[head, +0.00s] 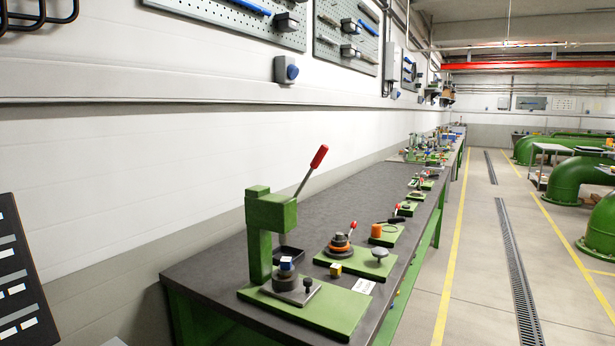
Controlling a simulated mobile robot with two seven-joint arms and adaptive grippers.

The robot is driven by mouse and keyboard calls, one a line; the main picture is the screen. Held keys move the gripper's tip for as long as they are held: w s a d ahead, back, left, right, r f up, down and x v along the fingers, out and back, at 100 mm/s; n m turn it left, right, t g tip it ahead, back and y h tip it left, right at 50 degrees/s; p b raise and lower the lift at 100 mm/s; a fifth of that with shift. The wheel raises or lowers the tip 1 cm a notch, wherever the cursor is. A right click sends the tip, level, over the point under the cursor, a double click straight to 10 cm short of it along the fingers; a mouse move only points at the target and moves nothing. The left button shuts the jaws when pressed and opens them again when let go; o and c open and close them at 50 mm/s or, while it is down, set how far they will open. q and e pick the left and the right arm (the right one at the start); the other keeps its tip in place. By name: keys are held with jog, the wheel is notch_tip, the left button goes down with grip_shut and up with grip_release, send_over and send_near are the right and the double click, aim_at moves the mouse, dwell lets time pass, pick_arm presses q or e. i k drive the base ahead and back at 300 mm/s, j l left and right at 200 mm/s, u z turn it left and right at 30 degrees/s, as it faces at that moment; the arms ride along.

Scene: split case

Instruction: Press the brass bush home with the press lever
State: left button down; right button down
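The green press (258,232) stands on a green base plate (335,312) at the near end of the bench. Its lever (308,177) rises tilted up to the right and ends in a red grip (319,156). Under the press head a grey round block (286,281) sits on a grey plate, with a small blue and white piece (286,264) on top. A dark knob (307,284) stands beside it. I cannot make out a brass bush for certain; a small yellow-brass block (335,268) lies on the neighbouring green board. Neither gripper is in view.
The dark bench top (215,262) runs away along the wall. A black tray (289,254) sits behind the press. Further green boards (358,265) with fixtures follow. The floor aisle on the right is clear.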

aim_at(319, 156)
jog(key=i+l, duration=0.2)
jog(key=l, duration=0.15)
jog(key=i+l, duration=0.45)
jog(key=l, duration=0.2)
jog(key=i+l+u, duration=0.15)
jog(key=l+u, duration=0.15)
jog(key=u, duration=0.15)
jog(key=i+l+u, duration=0.1)
jog(key=l+u, duration=0.35)
jog(key=j, duration=0.15)
